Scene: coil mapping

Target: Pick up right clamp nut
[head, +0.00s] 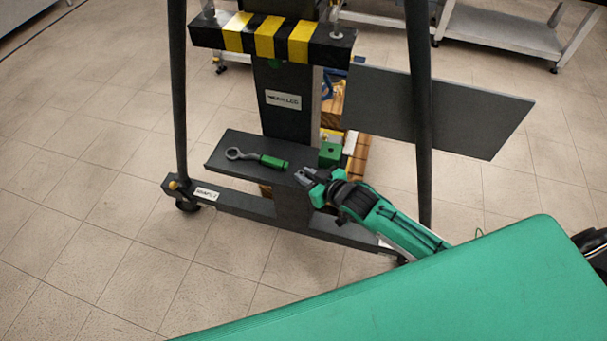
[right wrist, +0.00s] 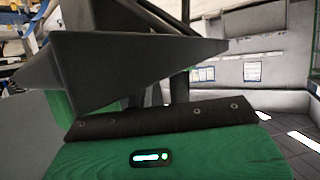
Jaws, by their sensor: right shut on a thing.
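My right gripper (head: 305,175) reaches in from the lower right in the head view, at the right end of the dark shelf (head: 225,158). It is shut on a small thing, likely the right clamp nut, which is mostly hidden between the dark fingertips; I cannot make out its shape. My left gripper is not in view.
A ring wrench with a green handle (head: 272,162) lies on the shelf, left of my right gripper. A green block (head: 330,154) is just behind the gripper. Dark frame legs (head: 178,90) stand at both sides, and a grey panel (head: 440,112) is at right.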

